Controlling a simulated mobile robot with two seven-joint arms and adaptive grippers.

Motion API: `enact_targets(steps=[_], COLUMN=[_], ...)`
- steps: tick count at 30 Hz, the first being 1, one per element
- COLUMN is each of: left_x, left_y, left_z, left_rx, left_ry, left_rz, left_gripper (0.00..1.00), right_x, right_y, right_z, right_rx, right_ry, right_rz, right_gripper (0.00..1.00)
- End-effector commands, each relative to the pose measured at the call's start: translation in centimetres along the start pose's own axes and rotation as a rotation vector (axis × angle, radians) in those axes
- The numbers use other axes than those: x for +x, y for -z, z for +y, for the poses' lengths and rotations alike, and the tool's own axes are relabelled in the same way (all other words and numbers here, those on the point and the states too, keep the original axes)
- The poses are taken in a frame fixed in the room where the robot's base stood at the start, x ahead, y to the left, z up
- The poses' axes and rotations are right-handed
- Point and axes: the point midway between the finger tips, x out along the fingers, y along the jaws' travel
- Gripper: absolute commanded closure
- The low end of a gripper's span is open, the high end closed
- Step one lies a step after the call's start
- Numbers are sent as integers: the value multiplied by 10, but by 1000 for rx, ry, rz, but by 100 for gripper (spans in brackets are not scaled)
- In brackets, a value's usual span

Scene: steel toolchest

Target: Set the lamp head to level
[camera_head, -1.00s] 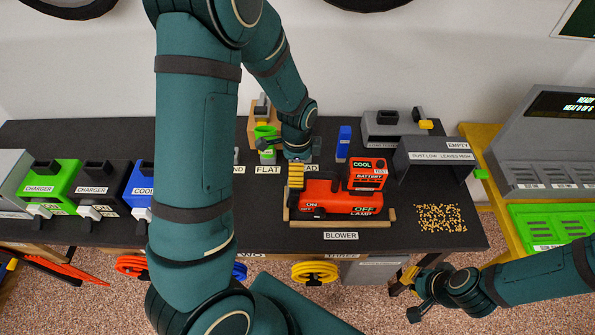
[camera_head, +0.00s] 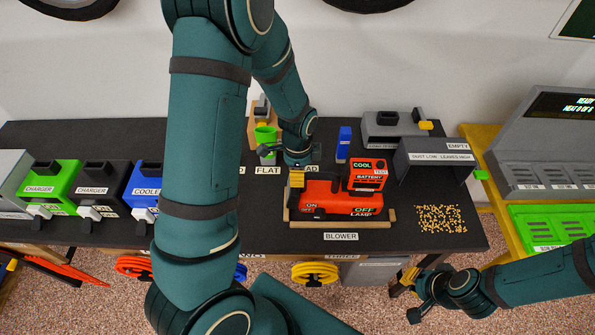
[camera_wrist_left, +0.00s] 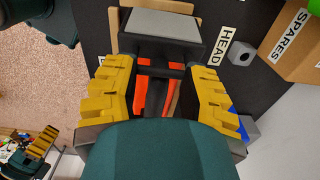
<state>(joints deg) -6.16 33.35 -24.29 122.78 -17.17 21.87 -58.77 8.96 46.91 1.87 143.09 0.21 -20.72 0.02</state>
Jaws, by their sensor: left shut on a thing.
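The red blower (camera_head: 325,197) lies in a wooden-edged cradle on the dark bench. A dark block with a grey face (camera_wrist_left: 160,28), apparently the lamp head, shows in the left wrist view. My left gripper (camera_head: 297,179) points down at the blower's left end. Its ridged yellow fingers (camera_wrist_left: 157,92) are shut on the dark block, one on each side. Red strips show between the fingers. The lamp head's exact tilt is hard to tell, as my wrist hides it in the head view. My right gripper (camera_head: 412,293) hangs empty off the bench's front right edge; its finger gap is unclear.
A red battery (camera_head: 367,174) stands on the blower. A dark bin (camera_head: 437,160) and scattered yellow pellets (camera_head: 438,218) are at the right. A blue block (camera_head: 344,143) stands behind the blower.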

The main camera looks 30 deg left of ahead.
Motion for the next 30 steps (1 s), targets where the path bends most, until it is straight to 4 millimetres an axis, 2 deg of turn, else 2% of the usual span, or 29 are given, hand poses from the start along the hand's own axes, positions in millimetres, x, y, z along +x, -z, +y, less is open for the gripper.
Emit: enact_targets(steps=[5, 12, 20, 21, 23, 24, 25, 30], left_x=[4, 8, 7, 7, 7, 6, 6, 5], left_y=[-3, -20, -20, -20, -20, -20, -20, -19], left_z=[4, 5, 6, 6, 6, 5, 5, 3], left_rx=[-1, -2, 0, 0, 0, 0, 0, 0], left_ry=[-10, -15, -18, -18, -17, -15, -14, -10], left_rz=[-5, -7, -8, -8, -7, -7, -6, -4], left_gripper=[99, 100, 100, 44, 23, 9, 7, 7], right_x=[1, 12, 11, 11, 11, 11, 11, 10], right_y=[0, -1, -1, -1, -1, -1, -1, -1], right_z=[0, 4, 4, 4, 4, 4, 4, 4], right_rx=[0, 0, 0, 0, 0, 0, 0, 0], right_ry=[0, -2, -2, -2, -2, -2, -2, -2], right_rz=[0, 0, 0, 0, 0, 0, 0, 0], right_gripper=[100, 100, 100, 100, 100, 100, 100, 100])
